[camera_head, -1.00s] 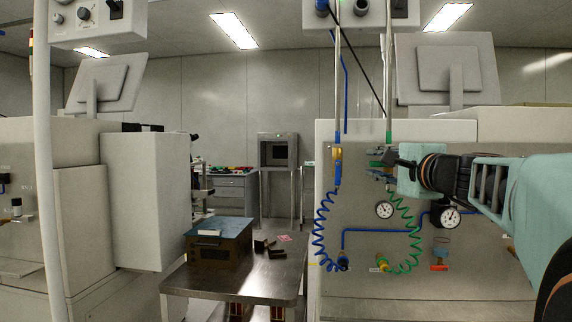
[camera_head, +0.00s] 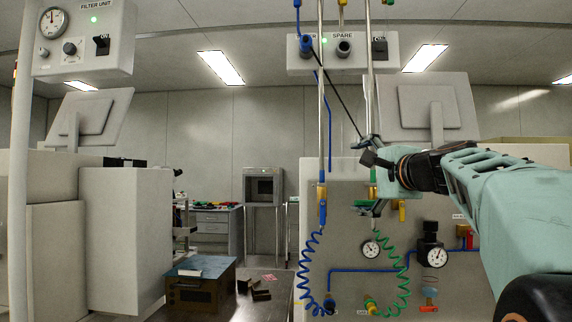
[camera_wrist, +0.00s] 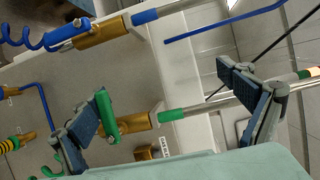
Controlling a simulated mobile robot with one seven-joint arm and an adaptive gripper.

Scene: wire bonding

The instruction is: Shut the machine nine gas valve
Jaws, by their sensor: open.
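A valve with a green lever (camera_wrist: 107,116) and brass body (camera_wrist: 137,122) sits on a metal pipe with a green sleeve (camera_wrist: 172,114) in the wrist view. My gripper (camera_head: 368,177) is open at the pipe. In the wrist view my gripper (camera_wrist: 165,110) has one finger beside the green lever and the other near the pipe; contact cannot be told. A second valve, with a blue lever (camera_wrist: 75,28), is on the parallel pipe. No readable label marks machine nine.
A blue coiled hose (camera_head: 308,275) and a green coiled hose (camera_head: 402,285) hang before the grey panel. A thin black rod crosses near the pipes. A metal table with a brown box (camera_head: 200,289) stands at lower left.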

